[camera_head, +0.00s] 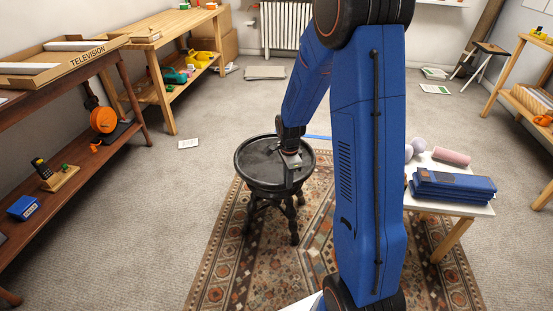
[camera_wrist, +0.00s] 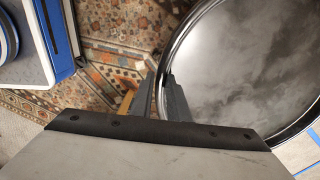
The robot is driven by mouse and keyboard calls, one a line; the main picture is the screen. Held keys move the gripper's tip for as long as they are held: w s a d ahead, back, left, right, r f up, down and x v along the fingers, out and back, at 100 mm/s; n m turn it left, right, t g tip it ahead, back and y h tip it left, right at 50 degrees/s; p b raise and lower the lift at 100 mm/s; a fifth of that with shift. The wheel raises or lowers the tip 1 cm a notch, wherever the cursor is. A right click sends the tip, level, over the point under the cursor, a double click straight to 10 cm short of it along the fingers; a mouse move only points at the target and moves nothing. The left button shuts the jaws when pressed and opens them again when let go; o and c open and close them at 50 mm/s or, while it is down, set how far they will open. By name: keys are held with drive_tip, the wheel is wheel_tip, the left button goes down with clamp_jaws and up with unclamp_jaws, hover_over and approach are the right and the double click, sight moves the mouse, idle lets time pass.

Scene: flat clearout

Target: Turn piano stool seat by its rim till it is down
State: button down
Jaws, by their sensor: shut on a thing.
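The piano stool is dark, with a round seat (camera_head: 262,164) on dark turned legs (camera_head: 293,232), standing on a patterned rug. In the wrist view the seat (camera_wrist: 245,60) fills the right side, its top grey and cloudy with a raised dark rim. My gripper (camera_head: 291,176) comes down on the seat's right side in the head view. In the wrist view my gripper (camera_wrist: 163,88) has one finger outside the rim and one inside, shut on the rim. The screw under the seat is hidden, so the seat's height above its base cannot be told.
A dark shelf (camera_head: 75,75) and wooden bench (camera_head: 172,42) line the left. Carpet left of the stool is mostly clear.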

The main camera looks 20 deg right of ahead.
sight(247, 177)
drive_tip(key=shift+w+a+m, duration=0.25)
drive_tip(key=shift+a+m, duration=0.4)
drive_tip(key=shift+a, duration=0.35)
drive_tip(key=shift+w+a+m, duration=0.25)
drive_tip(key=shift+a+m, duration=0.4)
drive_tip(key=shift+a, duration=0.3)
drive_tip(key=shift+w+a+m, duration=0.55)
drive_tip(key=shift+a+m, duration=0.2)
drive_tip(key=shift+a, duration=0.2)
drive_tip(key=shift+w+a+m, duration=0.55)
drive_tip(key=shift+a+m, duration=0.15)
drive_tip(key=shift+a, duration=0.25)
drive_tip(key=shift+w+a+m, duration=0.55)
drive_tip(key=shift+a+m, duration=0.2)
drive_tip(key=shift+a, duration=0.2)
drive_tip(key=shift+w+a+m, duration=1.05)
drive_tip(key=shift+w+m, duration=0.05)
drive_tip(key=shift+w, duration=0.2)
drive_tip(key=shift+w+a+m, duration=1)
drive_tip(key=shift+w+m, duration=0.1)
drive_tip(key=shift+w, duration=0.2)
drive_tip(key=c, duration=1.4)
unclamp_jaws()
drive_tip(key=shift+o, duration=0.2)
drive_tip(key=shift+s+r, duration=0.1)
